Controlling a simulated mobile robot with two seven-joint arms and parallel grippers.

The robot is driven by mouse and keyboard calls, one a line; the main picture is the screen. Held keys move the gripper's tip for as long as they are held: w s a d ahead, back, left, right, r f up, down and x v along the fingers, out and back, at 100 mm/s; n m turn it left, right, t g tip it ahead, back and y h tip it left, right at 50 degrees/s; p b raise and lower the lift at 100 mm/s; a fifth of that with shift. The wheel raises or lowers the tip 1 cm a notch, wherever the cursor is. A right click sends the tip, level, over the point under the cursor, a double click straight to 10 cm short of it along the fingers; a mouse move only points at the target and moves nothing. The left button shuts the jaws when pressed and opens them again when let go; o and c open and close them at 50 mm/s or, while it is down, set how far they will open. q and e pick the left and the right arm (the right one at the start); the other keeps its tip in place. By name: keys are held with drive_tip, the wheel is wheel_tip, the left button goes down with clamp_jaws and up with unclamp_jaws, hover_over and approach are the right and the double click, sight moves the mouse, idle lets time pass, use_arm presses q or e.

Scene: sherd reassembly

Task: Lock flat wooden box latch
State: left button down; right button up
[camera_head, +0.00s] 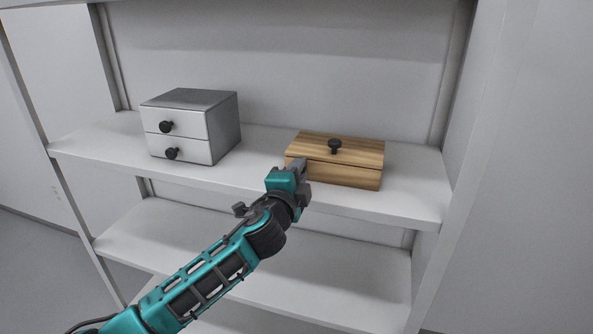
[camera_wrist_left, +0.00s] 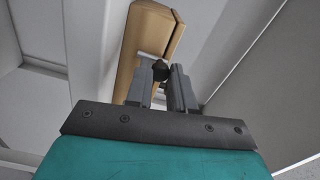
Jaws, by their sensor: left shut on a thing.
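The flat wooden box (camera_head: 345,174) sits shut on the upper shelf, at the right. A black knob (camera_head: 335,146) shows at the front middle of its lid. My left gripper (camera_head: 300,166) is at the box's front left and covers part of that face. In the left wrist view the box (camera_wrist_left: 143,40) runs upward behind the fingers. There my left gripper (camera_wrist_left: 168,87) is shut on a small dark knob (camera_wrist_left: 160,70) beside a pale bar (camera_wrist_left: 149,57), which looks like the latch. The latch is hidden in the head view. My right gripper is not in view.
A grey two-drawer cabinet (camera_head: 224,125) with black knobs stands left of the box on the upper shelf (camera_head: 255,174). Free shelf lies between them and right of the box. A lower shelf (camera_head: 340,262) is empty. A shelf post (camera_head: 470,170) rises at the right.

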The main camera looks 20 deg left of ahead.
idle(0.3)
use_arm(q)
drive_tip(key=c, duration=1)
unclamp_jaws()
drive_tip(key=s, duration=1.3)
drive_tip(key=shift+a, duration=0.2)
drive_tip(key=shift+f, duration=0.1)
drive_tip(key=s+f+n+g, duration=0.2)
drive_tip(key=s+f+n, duration=0.2)
drive_tip(key=f, duration=0.5)
drive_tip(key=s+a+f+n+g+h, duration=0.1)
drive_tip(key=s+f+n+g, duration=0.1)
drive_tip(key=s+f+n, duration=0.3)
drive_tip(key=s+f+n+g, duration=0.3)
drive_tip(key=s+f+n, duration=0.2)
drive_tip(key=s+f, duration=0.4)
drive_tip(key=shift+s+a+f, duration=0.15)
drive_tip(key=shift+s+f, duration=0.05)
drive_tip(key=shift+f, duration=0.85)
drive_tip(key=shift+s+a+f, duration=0.15)
drive_tip(key=shift+f, duration=0.85)
